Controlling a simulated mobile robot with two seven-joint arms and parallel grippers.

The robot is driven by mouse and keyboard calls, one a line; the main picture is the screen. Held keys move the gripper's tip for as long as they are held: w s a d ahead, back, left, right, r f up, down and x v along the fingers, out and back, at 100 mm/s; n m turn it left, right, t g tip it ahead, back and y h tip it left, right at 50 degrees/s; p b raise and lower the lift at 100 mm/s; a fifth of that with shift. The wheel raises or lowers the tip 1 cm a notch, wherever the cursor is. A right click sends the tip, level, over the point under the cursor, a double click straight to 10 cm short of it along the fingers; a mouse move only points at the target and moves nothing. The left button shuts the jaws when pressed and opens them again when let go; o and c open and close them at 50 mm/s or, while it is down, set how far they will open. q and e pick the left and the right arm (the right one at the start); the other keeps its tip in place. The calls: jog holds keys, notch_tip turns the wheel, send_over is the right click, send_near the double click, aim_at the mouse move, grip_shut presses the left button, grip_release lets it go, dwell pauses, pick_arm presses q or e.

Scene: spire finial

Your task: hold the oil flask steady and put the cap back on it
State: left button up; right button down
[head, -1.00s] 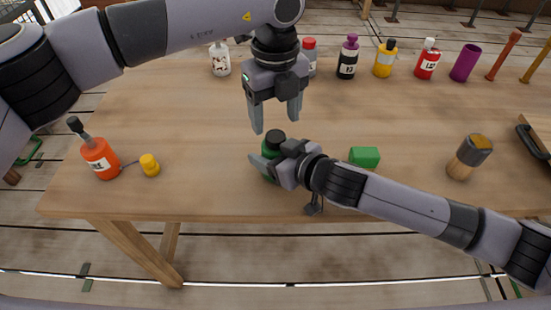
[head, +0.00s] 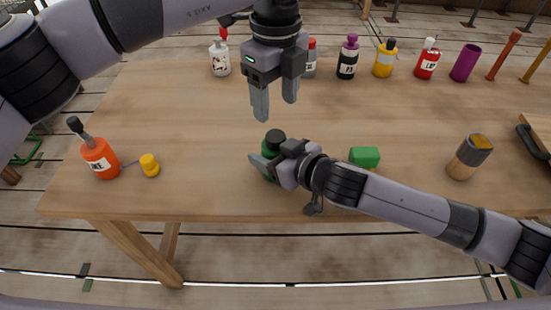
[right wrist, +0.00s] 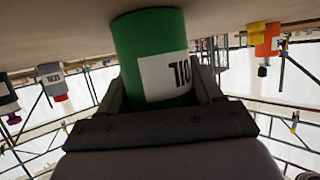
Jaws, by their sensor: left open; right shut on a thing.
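The green oil flask (head: 266,154) stands upright on the workbench in the middle of the head view, partly hidden by my right gripper. Its black cap (head: 275,136) sits at the flask's top; how tightly it is seated cannot be told. My right gripper (head: 267,161) is shut around the flask's body from the right. In the right wrist view the flask (right wrist: 150,45) shows upside down between the fingers, with a white OIL label; its top is hidden there. My left gripper (head: 275,109) is open and empty, pointing down above the cap and apart from it.
A green block (head: 364,157) lies right of the flask, under my right forearm's far side. An orange bottle (head: 101,160) and a yellow cap-like piece (head: 150,165) are at left. A brush (head: 470,157) stands at right. Several bottles line the back.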

aim_at(275, 136)
pick_arm(q)
jog(key=shift+f, duration=4)
jog(key=c, duration=1.1)
jog(key=shift+m, duration=1.7)
jog(key=o, duration=1.2)
